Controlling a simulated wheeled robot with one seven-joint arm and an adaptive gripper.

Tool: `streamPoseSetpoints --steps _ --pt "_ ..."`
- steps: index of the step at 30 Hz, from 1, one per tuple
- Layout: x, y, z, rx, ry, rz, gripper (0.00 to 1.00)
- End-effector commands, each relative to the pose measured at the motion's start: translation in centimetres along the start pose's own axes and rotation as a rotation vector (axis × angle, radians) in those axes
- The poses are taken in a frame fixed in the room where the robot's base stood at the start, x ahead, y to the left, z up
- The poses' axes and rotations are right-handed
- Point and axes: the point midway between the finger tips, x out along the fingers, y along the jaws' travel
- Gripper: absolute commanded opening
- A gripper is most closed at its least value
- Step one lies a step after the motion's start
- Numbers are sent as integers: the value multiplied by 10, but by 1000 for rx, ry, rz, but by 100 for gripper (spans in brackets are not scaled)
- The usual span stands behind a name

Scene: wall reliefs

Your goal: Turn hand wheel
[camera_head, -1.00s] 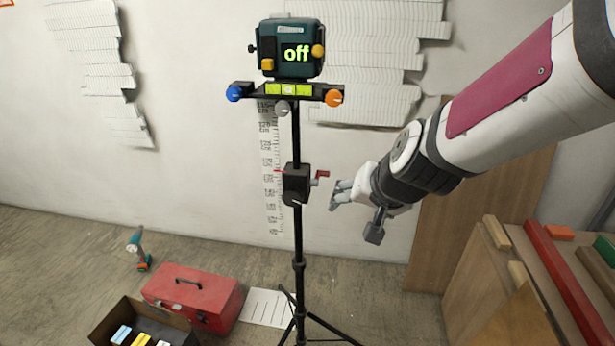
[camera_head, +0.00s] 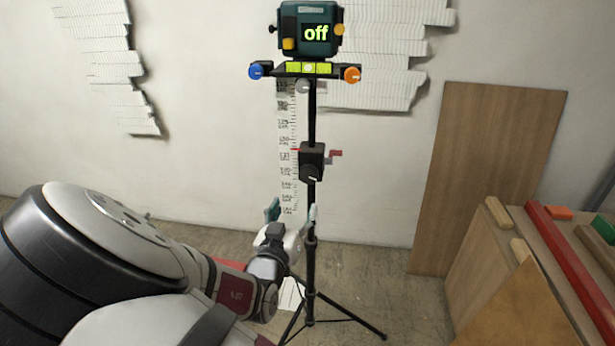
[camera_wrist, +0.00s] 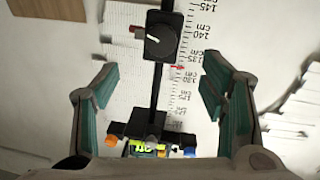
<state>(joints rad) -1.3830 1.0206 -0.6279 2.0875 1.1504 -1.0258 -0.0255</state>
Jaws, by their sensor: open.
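A black block on the tripod pole carries a round black knob (camera_head: 312,173) with a white pointer mark. A small red crank (camera_head: 335,153) sticks out of the block's right side. I cannot tell which of these is the hand wheel. My gripper (camera_head: 293,212) is below the block, near the pole, pointing up. Its green-padded fingers are spread apart and empty, and it appears apart from the knob. In the wrist view the gripper (camera_wrist: 160,92) frames the pole.
A paper scale (camera_head: 287,130) is on the wall behind. Tripod legs (camera_head: 345,318) spread on the floor. Boards (camera_head: 490,175) lean at right.

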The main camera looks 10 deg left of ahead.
Motion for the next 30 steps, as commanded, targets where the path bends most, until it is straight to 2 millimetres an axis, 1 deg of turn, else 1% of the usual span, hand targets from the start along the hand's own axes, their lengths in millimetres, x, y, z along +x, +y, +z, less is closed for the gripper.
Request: streamPoseSetpoints --steps 2,5,8,18,21,25,30 --pt "1 -2 -1 -5 17 -1 65" --pt "8 -1 -1 -5 19 1 65" --pt "23 -1 -2 -5 19 1 65" --pt "89 -1 -2 -5 18 1 65" --pt "106 -2 -2 -5 16 0 65" --pt "123 -1 -3 -5 16 0 65" --pt "135 -2 -3 -5 15 -1 65"
